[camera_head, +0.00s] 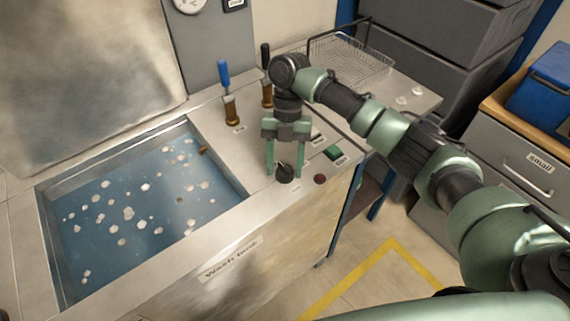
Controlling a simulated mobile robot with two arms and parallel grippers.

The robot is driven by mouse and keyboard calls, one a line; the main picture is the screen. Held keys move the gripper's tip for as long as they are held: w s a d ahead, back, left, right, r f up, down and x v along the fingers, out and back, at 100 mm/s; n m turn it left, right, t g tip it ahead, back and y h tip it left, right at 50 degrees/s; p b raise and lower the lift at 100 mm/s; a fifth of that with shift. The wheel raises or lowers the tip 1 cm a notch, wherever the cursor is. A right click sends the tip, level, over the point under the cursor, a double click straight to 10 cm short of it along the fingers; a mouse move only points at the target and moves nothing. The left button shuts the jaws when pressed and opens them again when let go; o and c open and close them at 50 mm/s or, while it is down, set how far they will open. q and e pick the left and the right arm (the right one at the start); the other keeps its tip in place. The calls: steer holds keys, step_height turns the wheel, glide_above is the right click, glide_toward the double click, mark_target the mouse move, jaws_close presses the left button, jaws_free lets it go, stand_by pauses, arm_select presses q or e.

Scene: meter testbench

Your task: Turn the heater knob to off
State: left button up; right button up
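A black round knob (285,173) sits on the metal top of the wash tank (219,222), near its front right corner. My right gripper (285,172) points down over this knob, with one green finger on each side of it. The fingers are apart, and I cannot tell whether they touch the knob. The knob's pointer and any marking for off are too small to read. My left gripper is not in view.
The tank basin holds blue water with floating bits (130,213). A blue-handled lever (225,80) and a black-handled lever (266,75) stand behind the gripper. A green switch (334,153) and a dark red button (320,179) lie close right of the knob.

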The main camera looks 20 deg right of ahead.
steer(key=shift+o, duration=0.2)
steer(key=v, duration=0.7)
steer(key=shift+w+r+b, duration=0.2)
steer(key=shift+r+b, duration=0.15)
steer(key=shift+b, duration=0.1)
steer(key=shift+d, duration=0.1)
